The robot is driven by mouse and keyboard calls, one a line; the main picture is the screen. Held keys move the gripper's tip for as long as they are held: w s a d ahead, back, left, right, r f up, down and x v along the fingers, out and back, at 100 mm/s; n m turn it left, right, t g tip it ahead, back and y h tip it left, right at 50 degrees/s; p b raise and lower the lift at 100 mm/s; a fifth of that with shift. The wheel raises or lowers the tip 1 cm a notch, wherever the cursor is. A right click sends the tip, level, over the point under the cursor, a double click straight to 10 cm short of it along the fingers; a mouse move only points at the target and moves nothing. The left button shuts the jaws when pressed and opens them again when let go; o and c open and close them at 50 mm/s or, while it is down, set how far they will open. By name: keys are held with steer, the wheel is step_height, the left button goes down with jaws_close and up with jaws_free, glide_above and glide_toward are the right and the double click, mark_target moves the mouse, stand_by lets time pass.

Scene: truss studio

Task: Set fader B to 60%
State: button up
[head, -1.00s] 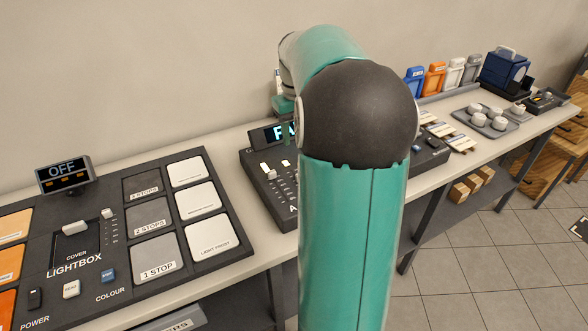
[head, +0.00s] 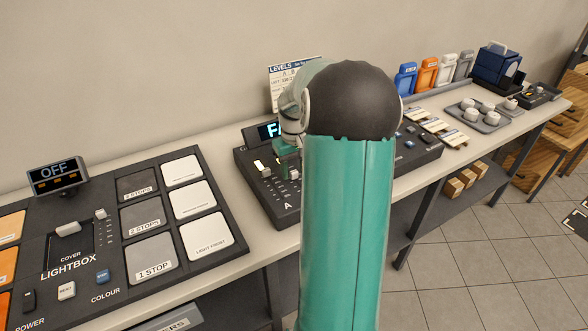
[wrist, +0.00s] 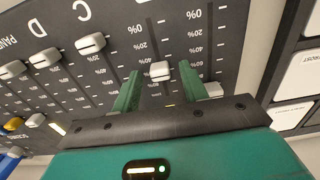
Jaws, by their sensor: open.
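The fader console (head: 272,204) is dark with white scales and a lit screen in the head view. In the wrist view the white cap of fader B (wrist: 161,71) sits between my gripper's (wrist: 159,73) two green fingers. The fingers are apart, one on each side of the cap; I cannot tell whether either touches it. The cap seems level with the middle of its scale; its exact reading is unclear. Fader A's cap (wrist: 213,90) is just right of the right finger. The lettering of A and B is hidden in this view. My arm covers part of the console in the head view.
Fader C's cap (wrist: 90,43) and fader D's cap (wrist: 45,57) stand to the left. A levels card (head: 284,82) is behind the console. The lightbox panel (head: 88,260) lies to its left. Cups on a tray (head: 498,124) are farther right.

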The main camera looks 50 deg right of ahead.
steer(key=shift+f, duration=0.3)
jaws_close()
steer(key=shift+w+d, duration=0.15)
steer(key=shift+w, duration=0.25)
jaws_free()
